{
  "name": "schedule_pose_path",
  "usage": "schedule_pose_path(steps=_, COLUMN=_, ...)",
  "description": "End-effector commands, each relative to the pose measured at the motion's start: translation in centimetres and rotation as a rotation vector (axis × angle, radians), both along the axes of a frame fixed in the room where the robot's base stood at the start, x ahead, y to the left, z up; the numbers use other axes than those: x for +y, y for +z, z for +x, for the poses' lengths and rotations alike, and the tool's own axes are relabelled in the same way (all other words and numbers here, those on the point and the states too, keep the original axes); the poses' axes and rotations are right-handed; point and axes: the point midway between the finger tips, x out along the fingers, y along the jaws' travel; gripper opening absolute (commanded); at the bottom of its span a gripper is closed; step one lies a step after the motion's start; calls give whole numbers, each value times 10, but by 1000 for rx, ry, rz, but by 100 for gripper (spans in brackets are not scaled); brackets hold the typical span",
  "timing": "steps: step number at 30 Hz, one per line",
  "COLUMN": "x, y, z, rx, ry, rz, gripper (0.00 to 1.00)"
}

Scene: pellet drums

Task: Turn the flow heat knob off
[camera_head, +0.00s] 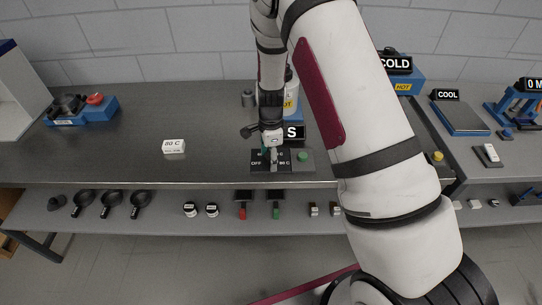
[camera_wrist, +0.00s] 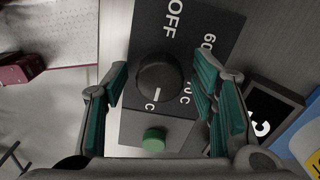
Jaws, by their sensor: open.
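The flow heat knob (camera_wrist: 157,77) is a dark round knob on a black plate (camera_wrist: 190,35) marked OFF, 60 and other C labels. Its white line points down in the wrist view, towards a partly hidden C label and away from OFF. My gripper (camera_wrist: 160,72) is open, with one teal-padded finger on each side of the knob and gaps showing between pads and knob. In the head view my gripper (camera_head: 272,152) is pointed down over the panel (camera_head: 283,170) and hides the knob.
A green button (camera_wrist: 154,139) sits beside the knob; it also shows in the head view (camera_head: 303,156). A dark sign (camera_head: 294,132) stands behind the panel. A white 80 C card (camera_head: 174,146) lies on the bench, left. Bench between card and blue device (camera_head: 82,109) is clear.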

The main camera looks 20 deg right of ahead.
Motion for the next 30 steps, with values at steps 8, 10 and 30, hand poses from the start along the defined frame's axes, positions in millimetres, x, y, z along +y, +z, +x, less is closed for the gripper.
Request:
schedule_pose_path(steps=8, x=0, y=0, z=0, rx=0, ry=0, rz=0, gripper=25)
schedule_pose_path(steps=10, x=0, y=0, z=0, rx=0, ry=0, rz=0, gripper=9)
schedule_pose_path(steps=30, x=0, y=0, z=0, rx=0, ry=209, rz=0, gripper=4)
